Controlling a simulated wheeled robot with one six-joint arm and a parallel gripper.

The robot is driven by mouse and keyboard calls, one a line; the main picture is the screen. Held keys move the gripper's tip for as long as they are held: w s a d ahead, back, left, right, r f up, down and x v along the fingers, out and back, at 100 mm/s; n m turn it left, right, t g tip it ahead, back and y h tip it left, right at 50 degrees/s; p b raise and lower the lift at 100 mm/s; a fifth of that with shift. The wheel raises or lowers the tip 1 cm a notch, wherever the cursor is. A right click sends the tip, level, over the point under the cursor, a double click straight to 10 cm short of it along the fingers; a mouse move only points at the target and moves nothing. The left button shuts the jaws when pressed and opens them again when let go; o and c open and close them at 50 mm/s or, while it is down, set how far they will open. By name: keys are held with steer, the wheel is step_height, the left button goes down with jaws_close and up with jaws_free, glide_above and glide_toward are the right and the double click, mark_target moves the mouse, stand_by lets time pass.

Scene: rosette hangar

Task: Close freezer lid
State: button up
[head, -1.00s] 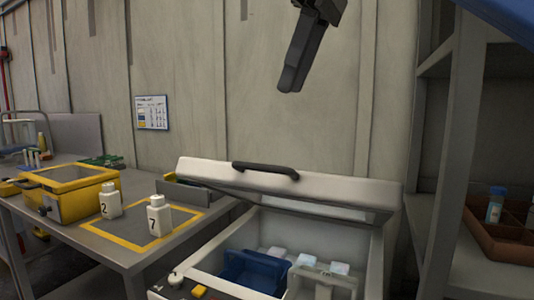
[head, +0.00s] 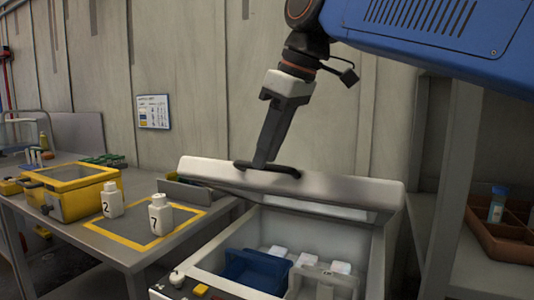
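The chest freezer's white lid (head: 340,191) is raised and tilted over the freezer body (head: 215,257). A dark handle (head: 285,171) runs along the lid's upper edge. My gripper (head: 262,162) points down from above, with its tips at the handle. The handle's middle is partly hidden behind the fingers. I see the fingers edge-on, so I cannot tell whether they are open or closed on the handle. Inside the freezer are a blue bin (head: 255,268), a pale rack (head: 325,280) and several whitish blocks (head: 340,267).
A table on the left holds a yellow box (head: 75,200) and two white bottles marked 2 (head: 112,201) and 7 (head: 160,214). A shelf on the right holds a brown tray (head: 500,239). The wall stands behind the freezer.

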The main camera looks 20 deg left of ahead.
steer(key=shift+a+f, duration=0.15)
steer(key=shift+f, duration=0.25)
jaws_close()
